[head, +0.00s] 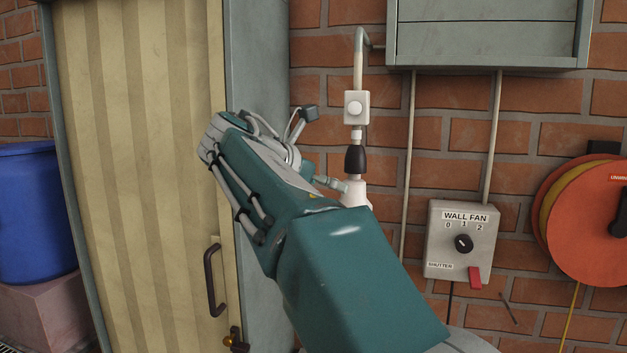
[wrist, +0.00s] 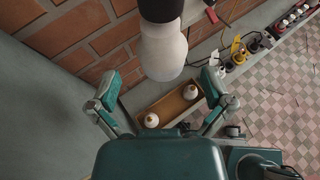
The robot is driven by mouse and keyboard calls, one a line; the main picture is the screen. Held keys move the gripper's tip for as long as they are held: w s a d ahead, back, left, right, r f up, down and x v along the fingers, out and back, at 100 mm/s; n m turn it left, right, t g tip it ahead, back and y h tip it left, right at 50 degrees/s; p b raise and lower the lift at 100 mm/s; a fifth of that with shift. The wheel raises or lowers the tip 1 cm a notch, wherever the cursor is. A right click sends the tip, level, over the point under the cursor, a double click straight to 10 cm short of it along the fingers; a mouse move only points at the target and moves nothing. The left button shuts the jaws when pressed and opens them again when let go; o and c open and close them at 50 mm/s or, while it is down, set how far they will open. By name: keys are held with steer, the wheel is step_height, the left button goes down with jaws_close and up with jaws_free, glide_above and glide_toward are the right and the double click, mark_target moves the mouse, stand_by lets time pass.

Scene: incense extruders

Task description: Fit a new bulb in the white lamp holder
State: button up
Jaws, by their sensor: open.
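A white bulb (head: 355,194) hangs below a black holder (head: 356,160) under a white box on the wall pipe. In the head view its lower part is hidden by my arm. The white bulb (wrist: 164,50) and black holder (wrist: 160,8) also show in the wrist view, at top centre. My gripper (wrist: 160,84) is open and empty, its fingers spread to either side below the bulb in the picture. I see no white lamp holder clearly.
A wall fan switch box (head: 463,240) and an orange reel (head: 590,222) are on the brick wall at right. A grey cabinet (head: 488,42) is above. A beige door (head: 130,150) and a blue barrel (head: 36,210) are at left. Several small items line the wall's foot.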

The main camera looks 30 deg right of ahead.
mark_target(348, 194)
steer(key=x, duration=0.8)
steer(key=shift+a+f, duration=0.1)
steer(key=c, duration=1.1)
steer(key=shift+f+n+t, duration=0.15)
steer(key=shift+n+t, duration=0.25)
steer(key=shift+c, duration=0.2)
steer(key=shift+n+t, duration=0.4)
steer(key=shift+t, duration=0.1)
steer(key=shift+s, duration=0.1)
steer(key=shift+n+t+y, duration=0.3)
steer(key=shift+n+t, duration=0.1)
steer(key=shift+n+t, duration=0.4)
